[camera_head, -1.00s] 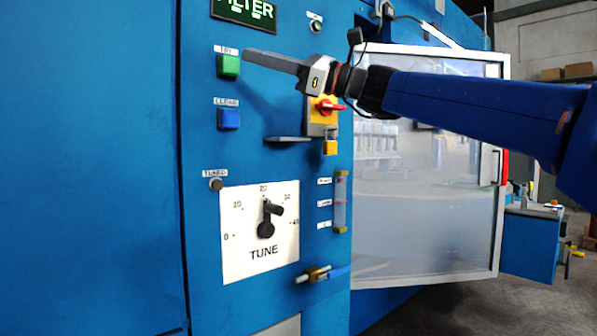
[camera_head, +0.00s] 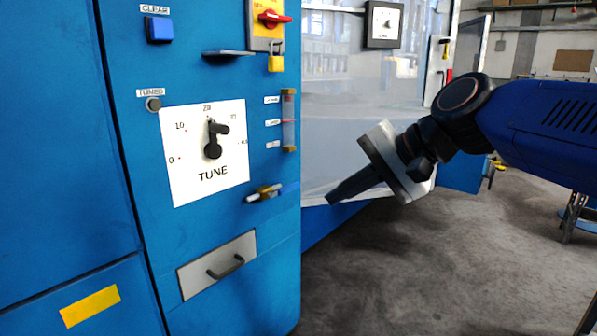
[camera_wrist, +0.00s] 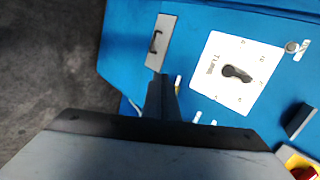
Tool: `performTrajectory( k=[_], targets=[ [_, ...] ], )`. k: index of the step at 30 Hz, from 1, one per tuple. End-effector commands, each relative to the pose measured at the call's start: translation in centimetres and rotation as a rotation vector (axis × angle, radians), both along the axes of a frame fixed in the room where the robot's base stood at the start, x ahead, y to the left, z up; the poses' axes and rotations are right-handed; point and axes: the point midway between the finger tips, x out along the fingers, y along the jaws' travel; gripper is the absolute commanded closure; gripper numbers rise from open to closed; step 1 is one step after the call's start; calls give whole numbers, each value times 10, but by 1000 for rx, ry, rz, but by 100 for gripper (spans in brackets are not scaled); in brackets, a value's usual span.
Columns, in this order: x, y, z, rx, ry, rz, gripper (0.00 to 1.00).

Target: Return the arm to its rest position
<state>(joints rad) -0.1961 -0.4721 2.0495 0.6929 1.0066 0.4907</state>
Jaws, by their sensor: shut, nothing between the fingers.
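My gripper (camera_head: 331,198) is shut and empty. In the head view it points down and to the left, in front of the lower part of the clear door panel, to the right of the blue cabinet (camera_head: 285,240). It is apart from the TUNE dial (camera_head: 212,150), whose black knob points near 20. In the wrist view the shut fingers (camera_wrist: 160,85) stick up from the bottom of the picture, with the TUNE plate (camera_wrist: 215,75) to their right. My blue arm reaches in from the right edge of the head view.
A valve with a yellow body (camera_head: 268,191) and a sight gauge (camera_head: 289,120) stick out from the cabinet. A small shelf (camera_head: 228,53), a yellow padlock (camera_head: 275,63) and a drawer handle (camera_head: 226,267) are there too. The grey floor (camera_head: 430,280) at lower right is open.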

Motion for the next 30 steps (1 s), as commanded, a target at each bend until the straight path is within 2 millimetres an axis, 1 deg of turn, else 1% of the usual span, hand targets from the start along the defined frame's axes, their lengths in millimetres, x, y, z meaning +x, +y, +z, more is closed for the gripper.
performTrajectory(
  k=[1, 3, 5, 6, 8, 9, 12, 15, 18, 21, 24, 30],
  targets=[
    [-11, -20, -23, -74, -22, 5, 100],
    [-26, -46, -55, -182, -50, 24, 100],
    [-39, -68, -81, -276, -70, 44, 100],
    [-48, -83, -99, -338, -80, 59, 100],
    [-63, -105, -125, -432, -95, 87, 100],
    [-73, -119, -142, -494, -101, 109, 100],
    [-99, -153, -180, -639, -110, 163, 100],
    [-120, -180, -211, -757, -111, 218, 100],
    [-136, -198, -232, -840, -109, 261, 100],
    [-145, -208, -243, -885, -106, 288, 100],
    [-147, -211, -247, -902, -104, 298, 100],
    [-147, -211, -246, -901, -104, 298, 100]
  ],
)
